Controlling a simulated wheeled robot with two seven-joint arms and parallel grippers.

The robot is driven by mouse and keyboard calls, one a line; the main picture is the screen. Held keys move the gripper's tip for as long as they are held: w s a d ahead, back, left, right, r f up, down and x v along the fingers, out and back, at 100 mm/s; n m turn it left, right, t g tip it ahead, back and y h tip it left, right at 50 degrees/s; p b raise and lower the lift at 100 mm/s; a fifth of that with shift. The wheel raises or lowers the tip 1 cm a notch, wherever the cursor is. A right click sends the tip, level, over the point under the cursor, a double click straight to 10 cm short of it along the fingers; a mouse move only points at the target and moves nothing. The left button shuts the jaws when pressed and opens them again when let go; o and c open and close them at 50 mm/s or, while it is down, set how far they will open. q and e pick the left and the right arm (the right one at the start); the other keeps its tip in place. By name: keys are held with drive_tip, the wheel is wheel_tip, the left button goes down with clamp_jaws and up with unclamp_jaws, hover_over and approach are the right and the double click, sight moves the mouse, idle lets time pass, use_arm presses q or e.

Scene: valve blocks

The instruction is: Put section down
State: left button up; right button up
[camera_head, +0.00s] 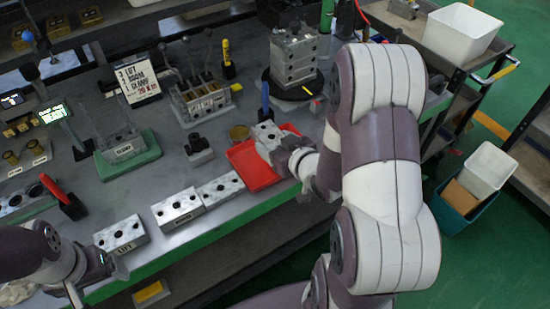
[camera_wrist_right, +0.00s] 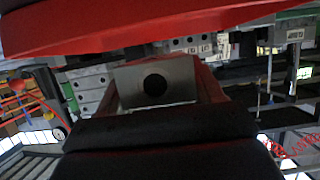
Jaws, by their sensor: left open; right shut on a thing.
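In the right wrist view the section (camera_wrist_right: 156,84) shows a face with one round dark hole between the fingers, and the red tray (camera_wrist_right: 130,32) fills the top of the picture. I cannot tell whether the section touches the tray. My left gripper (camera_head: 98,285) is open and empty at the bench's front edge, lower left.
Three metal sections (camera_head: 121,235) (camera_head: 178,209) (camera_head: 221,188) lie in a row along the front edge. A stacked valve block (camera_head: 293,58) stands on a dark round base behind the tray. A blue-handled tool (camera_head: 265,98) stands upright close behind the held section.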

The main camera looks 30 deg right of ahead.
wheel_tip(320, 180, down, 4)
drive_tip(key=shift+a+r+b, duration=0.1)
drive_tip(key=shift+b, duration=0.55)
drive_tip(key=shift+w, duration=0.2)
drive_tip(key=shift+s+f, duration=0.1)
drive_tip(key=shift+f, duration=0.15)
drive_tip(key=shift+f, duration=0.1)
drive_tip(key=o, duration=1.4)
